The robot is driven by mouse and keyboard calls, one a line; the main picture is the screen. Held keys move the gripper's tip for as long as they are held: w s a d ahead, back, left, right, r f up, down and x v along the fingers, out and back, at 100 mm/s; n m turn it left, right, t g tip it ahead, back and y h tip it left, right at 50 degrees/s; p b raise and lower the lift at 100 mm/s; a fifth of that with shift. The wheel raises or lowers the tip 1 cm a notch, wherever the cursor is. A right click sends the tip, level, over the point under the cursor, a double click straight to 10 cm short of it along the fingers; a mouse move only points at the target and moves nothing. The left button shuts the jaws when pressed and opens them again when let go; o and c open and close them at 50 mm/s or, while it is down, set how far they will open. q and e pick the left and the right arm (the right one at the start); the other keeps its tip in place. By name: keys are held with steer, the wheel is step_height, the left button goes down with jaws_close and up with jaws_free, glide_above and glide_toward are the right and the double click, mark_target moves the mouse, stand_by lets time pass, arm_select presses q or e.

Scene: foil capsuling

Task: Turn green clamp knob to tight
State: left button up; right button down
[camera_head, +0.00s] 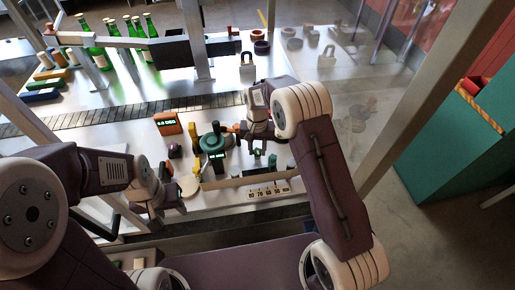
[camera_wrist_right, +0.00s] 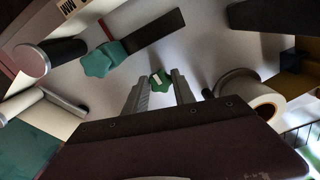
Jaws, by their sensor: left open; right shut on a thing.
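A green knob with a white mark (camera_wrist_right: 160,79) sits between the two fingers of my right gripper (camera_wrist_right: 161,92) in the right wrist view. The fingers are shut on its sides. In the head view my right gripper (camera_head: 244,132) is over the middle of the bench, and its own wrist hides the held knob. Another green, lobed knob (camera_wrist_right: 104,59) on a dark bar shows up and left of the fingers in the wrist view. My left gripper (camera_head: 168,203) is open and empty at the bench's front left, near a pale round disc (camera_head: 189,186).
A green round device (camera_head: 213,143) and an orange display box (camera_head: 167,124) stand left of my right gripper. A roller conveyor (camera_head: 100,117) runs behind. Green bottles (camera_head: 95,52) and a grey padlock (camera_head: 247,68) are further back. A scaled strip (camera_head: 262,190) lies in front.

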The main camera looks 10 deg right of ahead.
mark_target(257, 152)
steer(key=shift+m, duration=0.6)
steer(key=c, duration=1)
jaws_free()
steer(key=shift+c, duration=0.2)
steer(key=shift+r, duration=0.35)
step_height(257, 152, up, 8)
steer(key=b, duration=0.1)
steer(key=shift+r+b, duration=0.2)
steer(key=shift+b, duration=0.15)
